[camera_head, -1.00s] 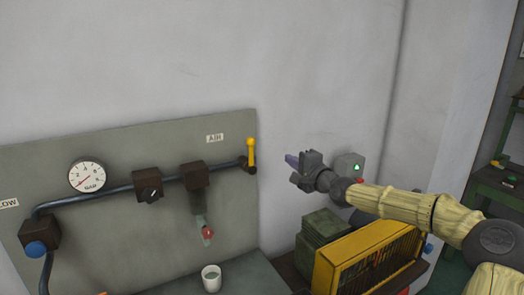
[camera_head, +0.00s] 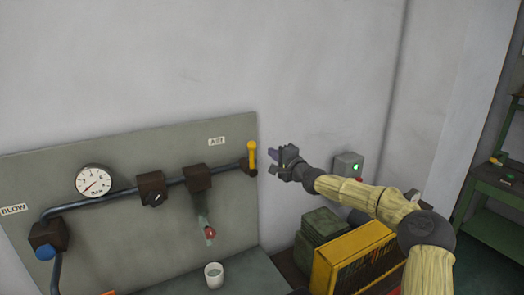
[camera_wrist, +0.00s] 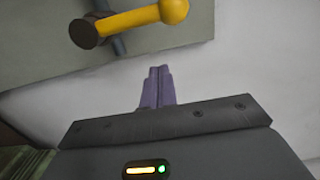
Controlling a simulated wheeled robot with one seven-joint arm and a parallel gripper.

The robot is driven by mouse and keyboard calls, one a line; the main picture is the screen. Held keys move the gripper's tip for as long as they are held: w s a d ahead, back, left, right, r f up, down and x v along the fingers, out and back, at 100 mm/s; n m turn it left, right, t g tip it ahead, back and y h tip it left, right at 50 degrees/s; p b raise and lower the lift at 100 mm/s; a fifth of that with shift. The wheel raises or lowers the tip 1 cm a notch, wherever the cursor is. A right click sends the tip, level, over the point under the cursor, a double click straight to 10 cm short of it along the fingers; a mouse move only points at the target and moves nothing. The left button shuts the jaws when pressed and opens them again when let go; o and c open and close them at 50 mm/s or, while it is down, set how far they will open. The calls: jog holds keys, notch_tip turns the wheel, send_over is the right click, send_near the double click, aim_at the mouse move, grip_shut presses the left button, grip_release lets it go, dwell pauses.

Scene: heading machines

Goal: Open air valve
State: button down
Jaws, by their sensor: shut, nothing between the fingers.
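The air valve has a yellow lever handle (camera_head: 252,154) that stands upright on a dark valve body at the right end of the pipe, beside the AIR label (camera_head: 217,141). In the wrist view the yellow handle (camera_wrist: 140,18) lies across the top, ending in a round knob. My gripper (camera_head: 273,155) is just to the right of the handle, with a small gap between them in the picture. Its purple fingers (camera_wrist: 157,88) are shut and empty, pointing toward the handle. No contact with the handle shows.
A pressure gauge (camera_head: 93,181), a dark pipe and dark fittings sit on the grey panel (camera_head: 120,150). A cup (camera_head: 213,276) stands below. A yellow slatted box (camera_head: 352,258) and green boxes (camera_head: 322,232) are under my arm. A grey switch box (camera_head: 348,165) is on the wall behind.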

aim_at(252, 159)
jog(key=a+p, duration=0.1)
jog(key=a, duration=0.1)
jog(key=s+a+p, duration=0.1)
jog(key=shift+s+a, duration=0.15)
jog(key=shift+a, duration=0.25)
jog(key=shift+b, duration=0.35)
